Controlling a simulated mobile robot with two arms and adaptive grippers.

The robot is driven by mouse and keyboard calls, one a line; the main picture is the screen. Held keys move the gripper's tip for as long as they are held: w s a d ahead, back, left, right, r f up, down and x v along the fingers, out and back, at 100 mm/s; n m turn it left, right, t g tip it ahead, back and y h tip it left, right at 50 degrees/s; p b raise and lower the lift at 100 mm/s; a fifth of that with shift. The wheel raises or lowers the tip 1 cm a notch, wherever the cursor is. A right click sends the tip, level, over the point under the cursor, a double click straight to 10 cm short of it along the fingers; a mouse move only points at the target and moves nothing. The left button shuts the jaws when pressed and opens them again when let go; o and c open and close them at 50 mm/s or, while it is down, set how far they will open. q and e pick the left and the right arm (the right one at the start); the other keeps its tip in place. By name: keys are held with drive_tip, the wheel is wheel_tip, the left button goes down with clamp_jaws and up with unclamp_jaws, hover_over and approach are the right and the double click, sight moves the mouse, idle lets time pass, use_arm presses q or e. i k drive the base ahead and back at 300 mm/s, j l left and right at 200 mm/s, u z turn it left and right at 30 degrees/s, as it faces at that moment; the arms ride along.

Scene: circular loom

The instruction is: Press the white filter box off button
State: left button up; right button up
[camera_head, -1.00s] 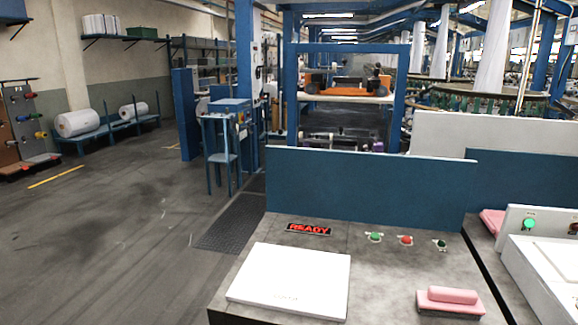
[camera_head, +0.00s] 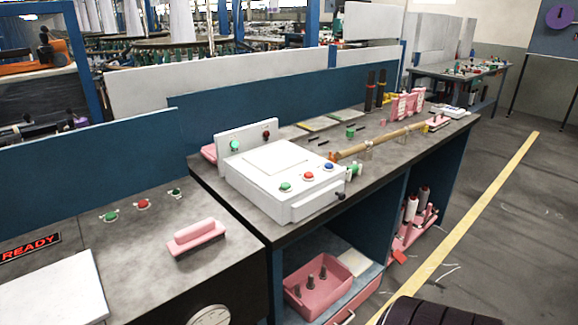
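The white box (camera_head: 268,176) sits on the grey worktop in the middle of the head view. Its front top edge carries a green button (camera_head: 286,187), a red button (camera_head: 308,176) and a blue button (camera_head: 328,166). An upright white panel (camera_head: 247,137) behind it carries a green button (camera_head: 234,145) and a dark red button (camera_head: 266,133). Any labels are too small to read, so I cannot tell which button is off. Neither of my grippers is in view.
A left worktop holds a READY sign (camera_head: 30,246), a white panel (camera_head: 55,291), several small buttons and a pink block (camera_head: 196,237). Right of the box lie a wooden roller (camera_head: 380,141) and pink racks (camera_head: 407,104). A pink bin (camera_head: 318,289) stands below.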

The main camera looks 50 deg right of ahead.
sight(308, 175)
drive_tip(key=z, duration=1.85)
